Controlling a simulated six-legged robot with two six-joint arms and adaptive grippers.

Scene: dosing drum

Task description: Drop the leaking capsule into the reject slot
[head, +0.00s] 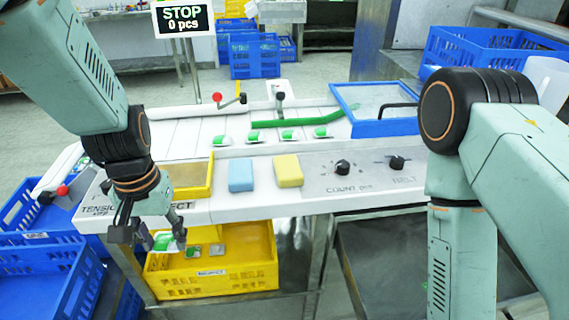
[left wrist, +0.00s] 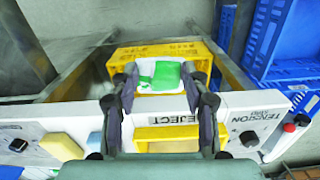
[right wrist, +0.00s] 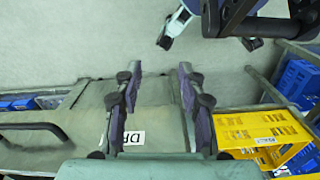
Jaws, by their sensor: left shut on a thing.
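My left gripper (head: 157,238) is shut on a green and white capsule (head: 163,242) in front of the console's left end. In the left wrist view the capsule (left wrist: 161,76) sits between the two fingers, with the yellow reject bin (left wrist: 118,63) beyond it. The yellow-framed reject slot (head: 190,193) is on the console top, above and right of the gripper in the head view. The REJECT label and slot frame (left wrist: 165,132) show behind the fingers in the left wrist view. My right gripper (right wrist: 160,76) is open and empty; the head view does not show its fingers.
The yellow bin (head: 255,281) under the console holds several green and white pieces. Several capsules (head: 290,134) lie on the white belt beside a green strip. Blue and yellow buttons (head: 288,170) and knobs are on the console. Blue crates (head: 40,257) stand at left. A sign reads STOP, 0 pcs.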

